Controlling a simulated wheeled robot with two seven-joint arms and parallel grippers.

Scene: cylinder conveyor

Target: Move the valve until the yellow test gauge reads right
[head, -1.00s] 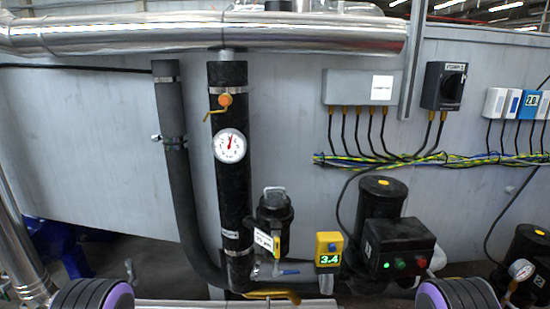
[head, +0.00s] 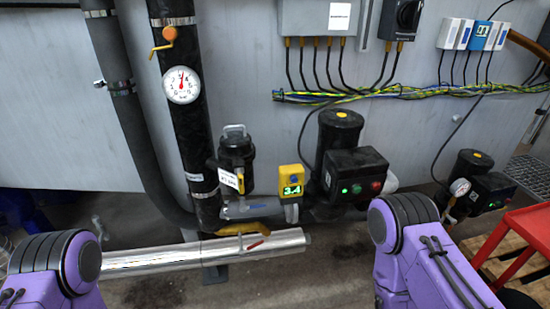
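The yellow test gauge (head: 291,172) stands on a grey horizontal pipe right of centre in the head view. Its green digits appear to read 3.4. Left of it, a yellow lever (head: 238,229) sits at the foot of the black vertical pipe (head: 187,110). A small red lever (head: 254,245) is just below, by the silver pipe. Another valve with an orange knob (head: 168,33) and yellow handle is high on the black pipe. I cannot tell which valve the task means. Neither gripper is in view; only my purple arm links show at the lower edge.
A round white dial (head: 181,85) is on the black pipe. A black pump (head: 340,150) with a control box (head: 355,172) stands right of the yellow gauge. The silver pipe (head: 200,253) runs low in front. A red stand (head: 525,235) is at the right edge.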

